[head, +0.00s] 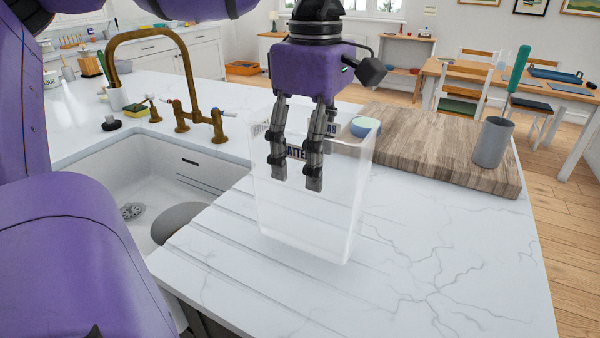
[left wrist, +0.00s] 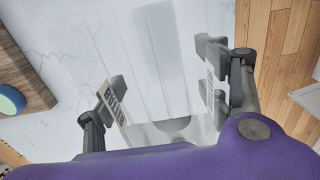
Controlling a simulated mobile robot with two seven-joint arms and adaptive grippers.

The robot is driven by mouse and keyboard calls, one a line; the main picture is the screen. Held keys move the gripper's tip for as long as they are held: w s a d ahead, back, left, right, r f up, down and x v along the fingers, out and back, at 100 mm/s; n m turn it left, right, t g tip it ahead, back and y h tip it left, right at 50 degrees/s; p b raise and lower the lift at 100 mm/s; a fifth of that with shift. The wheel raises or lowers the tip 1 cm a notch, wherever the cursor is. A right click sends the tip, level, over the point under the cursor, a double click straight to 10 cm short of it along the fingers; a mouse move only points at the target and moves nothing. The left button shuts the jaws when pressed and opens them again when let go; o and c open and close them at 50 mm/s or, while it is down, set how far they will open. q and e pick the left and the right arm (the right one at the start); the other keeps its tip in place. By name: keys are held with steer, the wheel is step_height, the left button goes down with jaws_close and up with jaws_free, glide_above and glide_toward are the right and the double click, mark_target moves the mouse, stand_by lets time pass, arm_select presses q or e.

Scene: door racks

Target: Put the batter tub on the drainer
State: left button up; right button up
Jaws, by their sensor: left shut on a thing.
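The batter tub (head: 310,218) is a tall, clear, box-shaped tub with dark lettering near its top. My left gripper (head: 294,182) comes down from above and is shut on the tub's upper part. In the left wrist view the tub (left wrist: 170,129) lies between the fingers of my left gripper (left wrist: 168,88), with the label by one finger. The tub looks upright. The drainer (head: 215,250) is the grooved white worktop right of the sink. The tub is over its grooves; I cannot tell whether its base touches. My right gripper is not in view.
The white sink (head: 150,190) with a brass tap (head: 190,90) lies left of the drainer. A wooden board (head: 430,145) stands behind and to the right, bearing a small bowl (head: 365,127) and a grey cup (head: 492,142). The marble worktop (head: 450,250) at front right is clear.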

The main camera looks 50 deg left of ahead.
mark_target(302, 182)
arm_select(q)
steer(key=shift+s+a+f+p, duration=0.35)
steer(key=shift+s+f+p, duration=0.3)
steer(key=shift+f, duration=0.05)
steer(key=shift+a+f, duration=0.1)
steer(key=shift+f, duration=1.6)
steer(key=shift+f, duration=0.2)
steer(key=o, duration=1.7)
steer(key=shift+r, duration=0.1)
step_height(302, 182, up, 12)
steer(key=shift+r, duration=0.1)
